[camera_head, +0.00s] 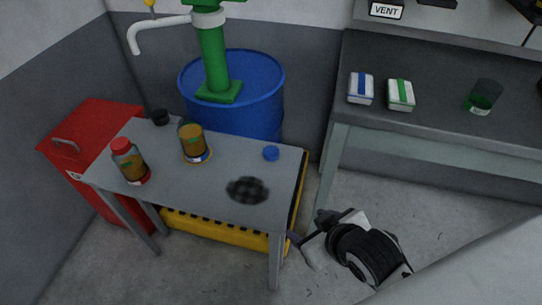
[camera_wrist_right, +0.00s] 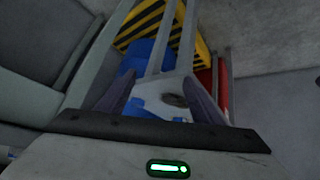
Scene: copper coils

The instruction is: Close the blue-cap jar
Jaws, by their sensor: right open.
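A jar with amber contents and no cap (camera_head: 193,143) stands upright on the small grey table (camera_head: 222,190). A blue cap (camera_head: 271,153) lies apart from it, near the table's right end. A second amber jar (camera_head: 129,162) wears a red cap and stands at the table's left. My right gripper (camera_head: 307,232) is off the table's front right corner, apart from the jar and the cap. In the right wrist view its two fingers (camera_wrist_right: 160,78) are spread and hold nothing, with the tabletop beyond them. My left gripper is not in view.
A dark round patch (camera_head: 247,190) is on the tabletop, and a small black item (camera_head: 160,117) sits at the back left. A blue drum (camera_head: 258,78) with a green pump stands behind. A grey workbench (camera_head: 440,75) is at the right; a red box (camera_head: 85,135) is at the left.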

